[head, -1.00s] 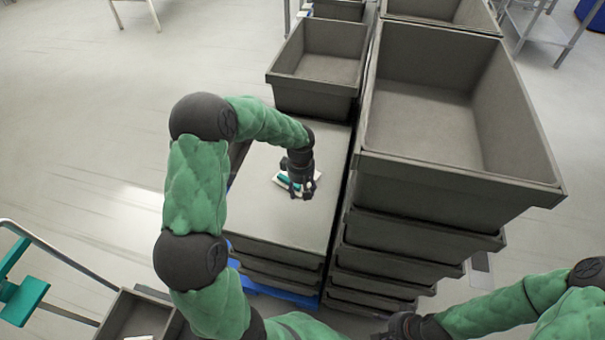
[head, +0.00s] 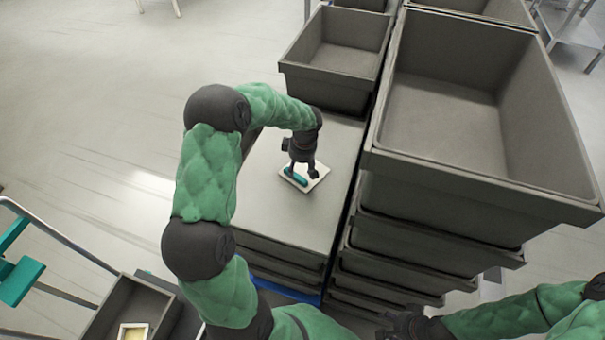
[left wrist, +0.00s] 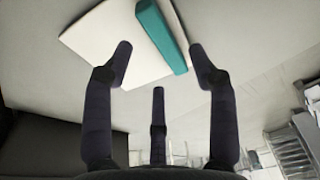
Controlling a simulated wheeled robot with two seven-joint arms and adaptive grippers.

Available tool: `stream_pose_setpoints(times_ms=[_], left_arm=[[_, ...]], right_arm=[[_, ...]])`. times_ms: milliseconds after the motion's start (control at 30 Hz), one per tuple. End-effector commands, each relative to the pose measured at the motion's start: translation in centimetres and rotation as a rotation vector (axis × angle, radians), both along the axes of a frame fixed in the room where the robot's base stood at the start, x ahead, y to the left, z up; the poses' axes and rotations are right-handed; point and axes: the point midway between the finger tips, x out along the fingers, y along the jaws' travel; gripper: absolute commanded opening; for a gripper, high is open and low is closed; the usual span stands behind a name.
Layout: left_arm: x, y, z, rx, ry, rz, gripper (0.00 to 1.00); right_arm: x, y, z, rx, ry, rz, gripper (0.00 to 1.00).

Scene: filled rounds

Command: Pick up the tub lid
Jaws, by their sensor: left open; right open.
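The tub lid (head: 317,177) is a flat, pale square with a raised teal bar (head: 296,177) along it. It lies on the grey top of a crate stack (head: 275,215). My left gripper (head: 302,172) is open above the lid, its fingers pointing down. In the left wrist view the lid (left wrist: 105,45) and its teal bar (left wrist: 160,35) show beyond the fingertips (left wrist: 160,65), with nothing held between them. Whether a finger touches the lid cannot be told. My right gripper (head: 400,325) is at the bottom edge, partly cut off, away from the lid.
A tall stack of grey crates with an open top crate (head: 445,120) stands close on the right. Another open crate (head: 335,60) is just behind the lid's surface. At lower left, a crate (head: 125,305) holds a small pale tub (head: 134,332).

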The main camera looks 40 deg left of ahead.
Motion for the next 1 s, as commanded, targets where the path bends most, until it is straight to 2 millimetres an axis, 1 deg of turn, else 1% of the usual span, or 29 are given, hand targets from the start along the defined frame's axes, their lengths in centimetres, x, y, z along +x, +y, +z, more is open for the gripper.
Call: stream_pose_setpoints(times_ms=[33, 200, 300, 633, 967, 1000], left_arm=[[-0.2, 0.1, -1.0, -0.001, 0.003, 0.000, 0.58], [-0.3, 0.5, -3.3, -0.002, 0.003, -0.001, 0.58], [-0.3, 0.7, -3.9, -0.001, 0.002, -0.001, 0.58], [-0.3, 0.6, -3.9, -0.001, 0.001, -0.001, 0.58], [-0.3, 0.6, -4.1, -0.001, 0.001, -0.001, 0.58], [-0.3, 0.6, -4.0, -0.001, 0.001, -0.001, 0.50]], right_arm=[[0.0, 0.0, -0.4, 0.000, 0.000, 0.000, 0.52], [0.0, 0.0, -1.0, 0.000, 0.000, 0.000, 0.52], [0.0, 0.0, -1.1, 0.000, 0.000, 0.000, 0.52], [0.0, 0.0, -1.0, 0.000, 0.000, 0.000, 0.52], [0.0, 0.0, -1.4, 0.000, 0.000, 0.000, 0.52], [0.0, 0.0, -1.4, 0.000, 0.000, 0.000, 0.52]])
